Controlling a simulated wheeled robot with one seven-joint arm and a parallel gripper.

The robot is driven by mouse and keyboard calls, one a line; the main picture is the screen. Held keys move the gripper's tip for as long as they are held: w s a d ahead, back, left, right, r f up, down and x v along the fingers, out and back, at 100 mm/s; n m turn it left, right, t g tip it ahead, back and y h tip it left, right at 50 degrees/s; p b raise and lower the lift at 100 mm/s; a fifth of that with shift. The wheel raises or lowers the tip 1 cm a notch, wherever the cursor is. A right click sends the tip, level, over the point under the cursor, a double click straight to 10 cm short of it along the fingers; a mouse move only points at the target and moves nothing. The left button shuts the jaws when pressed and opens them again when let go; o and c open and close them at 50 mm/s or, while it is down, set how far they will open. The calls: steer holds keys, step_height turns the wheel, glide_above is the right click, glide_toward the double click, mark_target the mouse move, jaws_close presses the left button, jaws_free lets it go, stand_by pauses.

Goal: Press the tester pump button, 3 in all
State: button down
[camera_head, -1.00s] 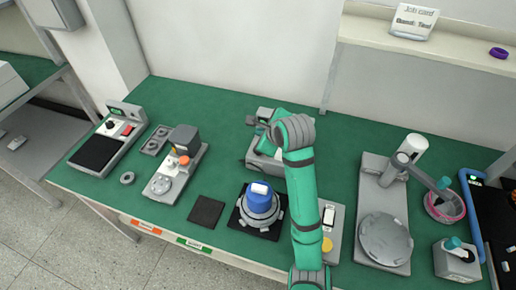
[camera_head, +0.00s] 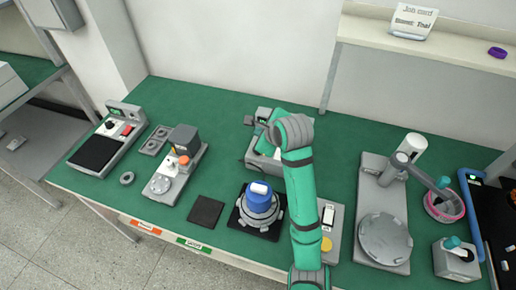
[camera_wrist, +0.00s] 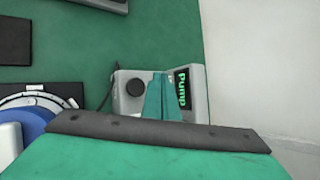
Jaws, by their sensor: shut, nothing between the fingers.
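The tester (camera_wrist: 197,94) is a grey box with a dark display that reads "Pump" in green and a round black knob (camera_wrist: 137,87) on its face. In the head view the tester (camera_head: 256,161) stands at the back middle of the green table, partly covered by my arm. My gripper (camera_wrist: 163,85) is shut and empty, its teal fingers in front of the tester's face between the knob and the display. The head view shows my gripper (camera_head: 266,143) over the tester. The pump button cannot be made out; the fingers may cover it. I cannot tell whether they touch it.
A blue-topped hub motor (camera_head: 258,199) sits on a dark mat in front of the tester. A grey device with an orange knob (camera_head: 174,172) and a scale-like device (camera_head: 97,151) stand left. A press-like stand (camera_head: 384,232) stands right. The green table is clear around the back left.

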steer(key=shift+d+r, duration=0.2)
steer(key=shift+r, duration=1.7)
steer(key=shift+a, duration=0.1)
step_height(320, 180, down, 8)
steer(key=shift+w+f, duration=0.1)
steer(key=shift+f, duration=0.05)
steer(key=shift+a+f, duration=0.1)
steer(key=shift+f, duration=0.15)
steer(key=shift+d, duration=0.25)
